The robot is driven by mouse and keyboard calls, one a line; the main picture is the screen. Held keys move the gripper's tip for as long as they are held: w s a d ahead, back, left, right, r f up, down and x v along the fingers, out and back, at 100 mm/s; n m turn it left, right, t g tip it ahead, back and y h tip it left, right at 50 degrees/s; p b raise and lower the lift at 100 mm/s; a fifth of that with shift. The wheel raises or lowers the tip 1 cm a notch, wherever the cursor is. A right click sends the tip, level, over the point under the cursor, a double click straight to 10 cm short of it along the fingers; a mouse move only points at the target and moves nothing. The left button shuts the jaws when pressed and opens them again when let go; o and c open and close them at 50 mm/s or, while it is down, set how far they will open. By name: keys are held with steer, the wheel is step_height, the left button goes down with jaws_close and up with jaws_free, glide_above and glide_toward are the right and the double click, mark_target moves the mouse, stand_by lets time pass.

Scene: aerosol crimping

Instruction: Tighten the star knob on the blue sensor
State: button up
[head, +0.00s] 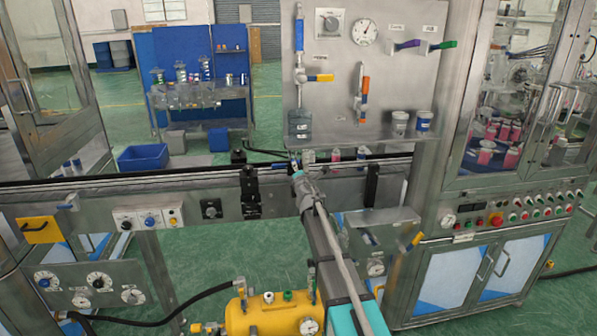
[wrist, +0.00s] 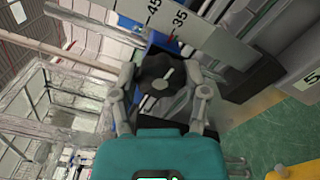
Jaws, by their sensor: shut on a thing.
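The black star knob (wrist: 158,76) is in the middle of the wrist view, with a pale line across its face. My gripper (wrist: 160,84) has one finger on each side of the knob and is shut on it. Part of the blue sensor (wrist: 155,44) shows behind the knob, mostly hidden by it. In the head view my gripper (head: 297,172) is at the conveyor's front rail, right of a black bracket. The knob is hidden there by my arm.
A scale strip (wrist: 170,18) marked 45 and 35 runs just beyond the knob. In the head view, a black bracket (head: 250,190) stands left on the rail (head: 140,182). A small panel (head: 380,218) is at right, and a yellow tank (head: 268,314) is below.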

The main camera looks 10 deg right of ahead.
steer(key=m, duration=0.3)
steer(key=shift+m, duration=0.4)
steer(key=m, duration=0.4)
steer(key=shift+m, duration=0.3)
steer(key=m, duration=0.4)
steer(key=shift+f+m, duration=0.1)
steer(key=shift+m, duration=2.2)
steer(key=o, duration=1.1)
steer(key=shift+o, duration=0.2)
steer(key=s, duration=1.2)
